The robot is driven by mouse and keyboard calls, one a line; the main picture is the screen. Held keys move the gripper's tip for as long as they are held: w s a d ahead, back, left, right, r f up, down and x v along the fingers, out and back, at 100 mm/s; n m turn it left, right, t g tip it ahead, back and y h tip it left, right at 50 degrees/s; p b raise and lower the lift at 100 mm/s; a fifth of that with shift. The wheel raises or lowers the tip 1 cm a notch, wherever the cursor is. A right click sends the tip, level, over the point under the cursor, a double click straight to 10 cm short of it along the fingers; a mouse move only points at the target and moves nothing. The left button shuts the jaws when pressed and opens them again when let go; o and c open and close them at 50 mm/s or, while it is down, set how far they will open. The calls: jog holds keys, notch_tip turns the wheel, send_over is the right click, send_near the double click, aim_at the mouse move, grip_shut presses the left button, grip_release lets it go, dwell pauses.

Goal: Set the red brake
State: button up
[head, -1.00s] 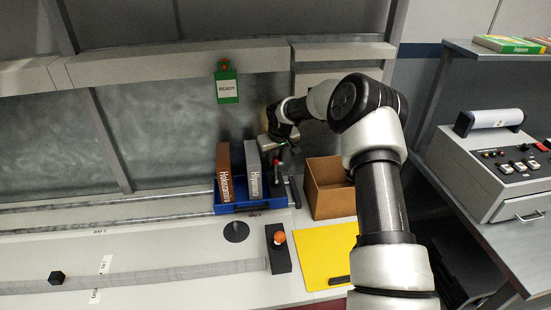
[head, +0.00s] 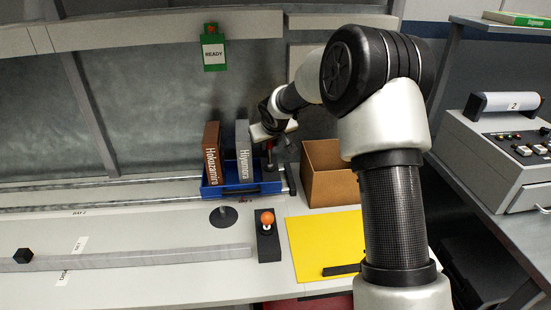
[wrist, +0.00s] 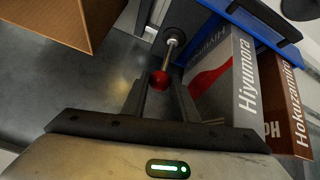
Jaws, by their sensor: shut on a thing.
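The red brake shows in the wrist view as a metal rod with a round red knob (wrist: 160,78), beside the blue tray. My gripper (wrist: 158,88) is shut on the knob, with one dark finger on each side. In the head view the red of the brake (head: 269,148) shows small below my gripper (head: 272,142), at the right end of the blue tray (head: 240,189). My wrist hides part of it there. The brake's base is hard to make out.
Grey (head: 243,148) and brown (head: 211,152) boxes stand in the tray. An open cardboard box (head: 330,187) is just right of the brake. A green READY tag (head: 214,53) hangs above. An orange-knobbed device (head: 267,228) and yellow mat (head: 325,240) lie in front.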

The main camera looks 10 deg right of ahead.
jog(key=s+f+t+b, duration=0.1)
jog(key=b, duration=0.1)
jog(key=shift+b, duration=0.4)
jog(key=shift+s+b, duration=0.4)
jog(key=shift+b, duration=0.65)
jog(key=shift+s+b, duration=0.7)
jog(key=shift+b, duration=0.05)
jog(key=shift+s+f+b, duration=0.3)
jog(key=shift+s+b, duration=0.25)
jog(key=shift+s, duration=0.05)
jog(key=shift+s+f+b, duration=0.3)
jog(key=shift+s+b, duration=0.2)
jog(key=shift+s, duration=0.05)
jog(key=shift+s+f, duration=0.1)
jog(key=o, duration=1)
jog(key=shift+a, duration=0.1)
jog(key=shift+r, duration=0.2)
